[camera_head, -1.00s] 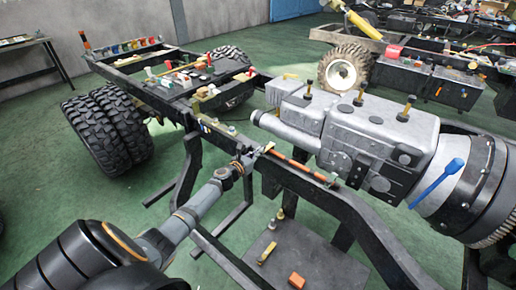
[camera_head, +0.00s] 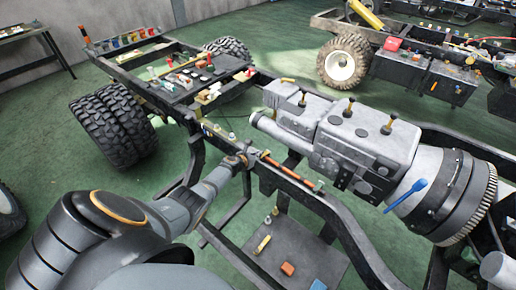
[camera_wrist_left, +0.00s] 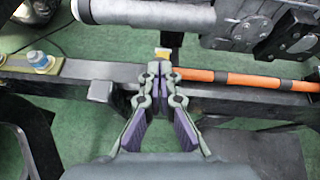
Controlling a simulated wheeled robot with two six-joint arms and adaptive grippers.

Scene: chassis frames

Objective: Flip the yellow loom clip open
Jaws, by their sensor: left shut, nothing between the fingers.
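The yellow loom clip (camera_wrist_left: 163,53) shows as a small yellow-orange piece with a pale patch, at the frame rail's far edge in the left wrist view. It is just beyond the fingertips of my left gripper (camera_wrist_left: 160,70), partly hidden by them. Whether they touch it is not clear. An orange loom (camera_wrist_left: 235,79) runs along the rail to the right of the fingertips. My left gripper is shut and empty. In the head view it (camera_head: 243,158) is at the rail, by the left end of the orange loom (camera_head: 288,171); the clip is too small to make out there. My right gripper is not in view.
A grey engine and gearbox (camera_head: 365,145) sits just beyond the rail. A bolt (camera_wrist_left: 40,61) stands on a bracket left of the gripper. A low dark shelf (camera_head: 295,250) with small parts is below the rail. A big tyre (camera_head: 115,125) stands at left.

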